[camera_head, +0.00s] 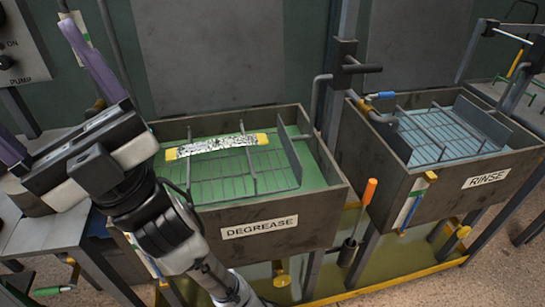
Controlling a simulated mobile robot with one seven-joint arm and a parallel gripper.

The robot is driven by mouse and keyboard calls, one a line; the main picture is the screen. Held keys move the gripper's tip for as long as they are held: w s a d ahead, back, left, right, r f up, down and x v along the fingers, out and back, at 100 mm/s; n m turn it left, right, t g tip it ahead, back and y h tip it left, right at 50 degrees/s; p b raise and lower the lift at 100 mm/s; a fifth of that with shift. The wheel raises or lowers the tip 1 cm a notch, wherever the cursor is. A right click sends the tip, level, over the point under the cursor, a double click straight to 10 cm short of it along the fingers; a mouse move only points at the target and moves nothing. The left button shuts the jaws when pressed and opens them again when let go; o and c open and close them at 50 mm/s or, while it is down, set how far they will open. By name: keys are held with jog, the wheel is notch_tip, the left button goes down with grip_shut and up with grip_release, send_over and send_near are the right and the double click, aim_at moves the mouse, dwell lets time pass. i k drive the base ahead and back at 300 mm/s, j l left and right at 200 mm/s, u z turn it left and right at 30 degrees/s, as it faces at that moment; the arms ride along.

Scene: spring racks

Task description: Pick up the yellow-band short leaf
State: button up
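A flat strip with a speckled black-and-white middle and yellow ends, which looks like the yellow-band short leaf (212,145), lies across the wire rack (222,178) in the degrease tank (260,226). It lies toward the back left of the tank, slightly tilted in the picture. My gripper (48,100) is at the left, beside the tank and apart from the leaf. Its two purple fingers point up and left, spread wide, with nothing seen between them. One fingertip is cut off by the left edge of the picture.
The rinse tank (489,178) with its own rack stands at the right. A post with a black handle (362,68) rises between the tanks. An orange-handled tool (368,191) hangs in front. A control panel (18,45) is at the top left.

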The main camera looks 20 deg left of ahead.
aim_at(258, 139)
jog(key=k+j+u, duration=0.1)
jog(key=j, duration=0.25)
jog(key=k+j+u, duration=0.1)
jog(key=j, duration=0.25)
jog(key=k+j+u, duration=0.1)
jog(key=j, duration=0.3)
jog(key=k+j+u, duration=0.1)
jog(key=k+j, duration=0.15)
jog(key=j, duration=0.15)
jog(key=k+j+u, duration=0.1)
jog(key=j, duration=0.25)
jog(key=i+j, duration=0.15)
jog(key=j, duration=0.2)
jog(key=i+j, duration=0.2)
jog(key=i, duration=0.2)
jog(key=i+j, duration=0.2)
jog(key=i, duration=0.15)
jog(key=u, duration=0.05)
